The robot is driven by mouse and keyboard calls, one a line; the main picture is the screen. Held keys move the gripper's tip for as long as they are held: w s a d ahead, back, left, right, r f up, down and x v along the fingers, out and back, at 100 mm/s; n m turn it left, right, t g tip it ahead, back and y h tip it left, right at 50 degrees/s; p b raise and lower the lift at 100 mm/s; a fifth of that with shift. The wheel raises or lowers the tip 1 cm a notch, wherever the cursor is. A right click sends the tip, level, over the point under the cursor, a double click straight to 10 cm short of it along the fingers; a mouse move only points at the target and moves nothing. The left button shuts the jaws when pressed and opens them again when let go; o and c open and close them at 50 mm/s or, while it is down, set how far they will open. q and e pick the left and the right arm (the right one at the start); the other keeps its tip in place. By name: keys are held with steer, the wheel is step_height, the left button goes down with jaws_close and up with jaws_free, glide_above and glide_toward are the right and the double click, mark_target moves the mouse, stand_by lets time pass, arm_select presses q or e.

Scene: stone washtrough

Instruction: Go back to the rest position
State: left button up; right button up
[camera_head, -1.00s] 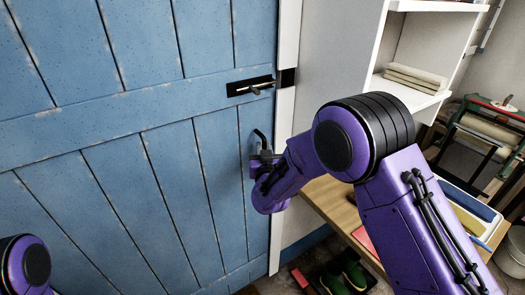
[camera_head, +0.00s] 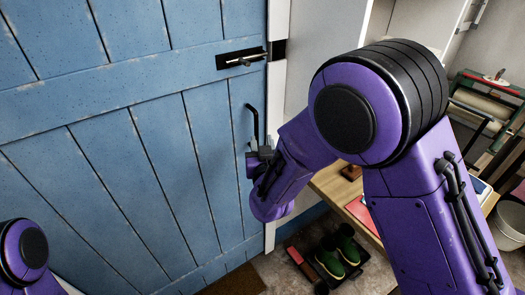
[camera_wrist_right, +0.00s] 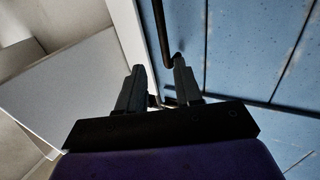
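My right gripper (camera_head: 266,152) is in front of the blue plank door (camera_head: 160,160), at the lower end of the black door handle (camera_head: 252,118). In the right wrist view its two dark fingers (camera_wrist_right: 159,72) stand apart with nothing held between them. The handle (camera_wrist_right: 161,30) shows there just beyond the fingertips, close to the right finger; I cannot tell if they touch. My right arm is bent, its elbow large in the head view. Of my left arm only a purple joint shows at the lower left; its gripper is out of view.
A black bolt (camera_head: 243,60) sits on the door's upper rail. Right of the door are white shelving, a wooden bench (camera_head: 335,190), green shoes (camera_head: 335,252) on the floor, a mangle with rollers (camera_head: 485,102) and a white bucket (camera_head: 509,224).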

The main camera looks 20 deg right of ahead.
arm_select(q)
steer(key=shift+f, duration=0.25)
arm_select(e)
steer(key=shift+v, duration=1.05)
steer(key=s+d+f+m+g+y, duration=0.1)
steer(key=s+d+f+g, duration=0.1)
steer(key=s+f, duration=0.35)
steer(key=s+d+f+m+g, duration=0.1)
steer(key=s+f+g, duration=0.15)
steer(key=f, duration=0.55)
steer(key=s+d+f+m+g+y, duration=0.1)
steer(key=s+d+f+g, duration=0.15)
steer(key=f, duration=0.45)
steer(key=s+d+f+g, duration=0.2)
steer(key=s+f, duration=0.5)
steer(key=s, duration=0.5)
steer(key=s+d+f+g, duration=0.2)
steer(key=s+f+g, duration=0.3)
steer(key=s, duration=0.6)
step_height(320, 180, down, 2)
steer(key=shift+s+d+m+h, duration=0.25)
steer(key=shift+s+m+h, duration=0.15)
steer(key=shift+c, duration=0.3)
